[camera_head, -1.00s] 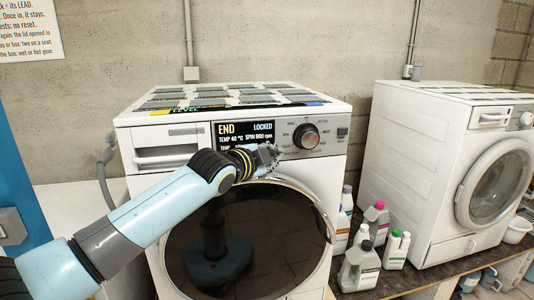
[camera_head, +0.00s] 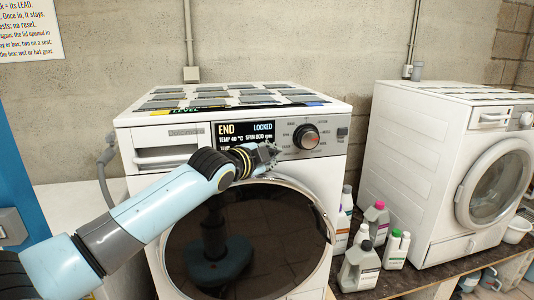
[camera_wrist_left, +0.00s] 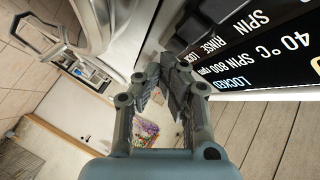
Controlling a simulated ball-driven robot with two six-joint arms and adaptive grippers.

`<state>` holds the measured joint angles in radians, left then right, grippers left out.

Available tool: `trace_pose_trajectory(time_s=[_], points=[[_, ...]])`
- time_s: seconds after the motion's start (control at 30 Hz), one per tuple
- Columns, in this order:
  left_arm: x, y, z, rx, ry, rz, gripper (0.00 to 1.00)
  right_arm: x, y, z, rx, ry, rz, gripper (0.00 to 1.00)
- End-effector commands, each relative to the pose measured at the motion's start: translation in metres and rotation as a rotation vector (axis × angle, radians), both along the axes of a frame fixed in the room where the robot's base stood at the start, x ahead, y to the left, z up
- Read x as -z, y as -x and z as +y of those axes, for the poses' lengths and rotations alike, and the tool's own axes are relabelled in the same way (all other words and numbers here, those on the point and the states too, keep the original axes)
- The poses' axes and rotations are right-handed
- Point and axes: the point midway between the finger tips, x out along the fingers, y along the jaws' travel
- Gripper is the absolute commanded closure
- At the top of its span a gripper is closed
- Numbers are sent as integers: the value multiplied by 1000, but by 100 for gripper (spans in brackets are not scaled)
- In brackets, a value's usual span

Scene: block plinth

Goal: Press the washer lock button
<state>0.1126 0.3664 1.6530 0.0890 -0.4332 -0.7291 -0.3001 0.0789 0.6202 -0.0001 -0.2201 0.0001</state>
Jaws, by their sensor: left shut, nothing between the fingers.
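The washer (camera_head: 330,165) stands in the middle of the head view, with its dark round door (camera_head: 250,240) shut. Its display (camera_head: 245,130) reads END and LOCKED; it also shows large in the left wrist view (camera_wrist_left: 245,55). A round dial (camera_head: 306,136) is right of the display, and a small dark button (camera_head: 342,133) is at the panel's right end. My left gripper (camera_head: 272,153) is shut and empty, in front of the panel below the display's right end. Its closed fingers show in the wrist view (camera_wrist_left: 172,72). Contact with the panel cannot be told. My right gripper is not in view.
A second white machine (camera_head: 420,170) stands at the right. Several detergent bottles (camera_head: 362,265) stand between the machines on a dark shelf. Flat dark panels (camera_head: 205,95) lie on the washer's top. A wall pipe (camera_head: 189,40) runs behind.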

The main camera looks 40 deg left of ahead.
Motion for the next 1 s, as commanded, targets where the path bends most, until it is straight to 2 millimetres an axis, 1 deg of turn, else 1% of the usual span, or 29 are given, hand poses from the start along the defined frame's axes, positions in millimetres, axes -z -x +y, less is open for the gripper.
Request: trace_pose_trajectory(time_s=[1.0], points=[[0, -5, 6, -1, 0, -1, 100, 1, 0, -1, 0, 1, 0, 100]])
